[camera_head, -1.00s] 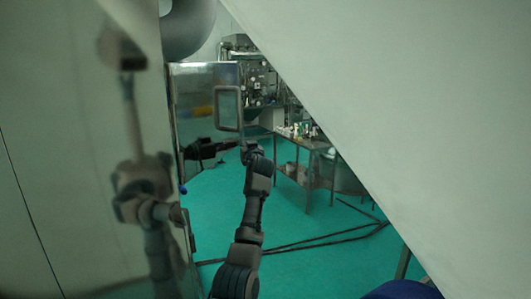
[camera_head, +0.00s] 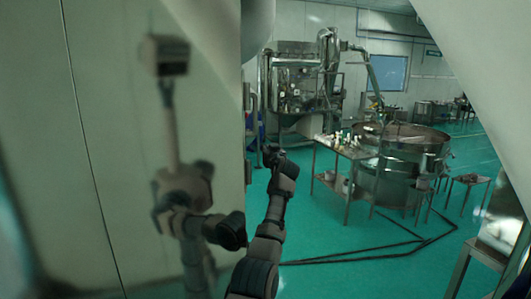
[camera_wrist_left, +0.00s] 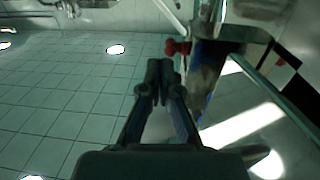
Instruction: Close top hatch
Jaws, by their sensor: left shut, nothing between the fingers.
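I cannot make out the top hatch for certain in either view. A large shiny metal panel (camera_head: 110,150) fills the left of the head view and mirrors my body. My left gripper (camera_head: 268,155) is small and dark just right of its edge. In the left wrist view the left gripper (camera_wrist_left: 160,82) has its fingers together with nothing between them. A red knob (camera_wrist_left: 178,47) and a metal fitting (camera_wrist_left: 207,62) are just beyond the fingertips; contact cannot be told. My right gripper is out of view.
A pale slanted surface (camera_head: 480,70) blocks the upper right. A steel table (camera_head: 345,148) with small items stands before a large round steel vessel (camera_head: 400,165). Steel machinery (camera_head: 305,80) stands behind. The green floor (camera_head: 345,235) has dark cables or rails (camera_head: 390,250).

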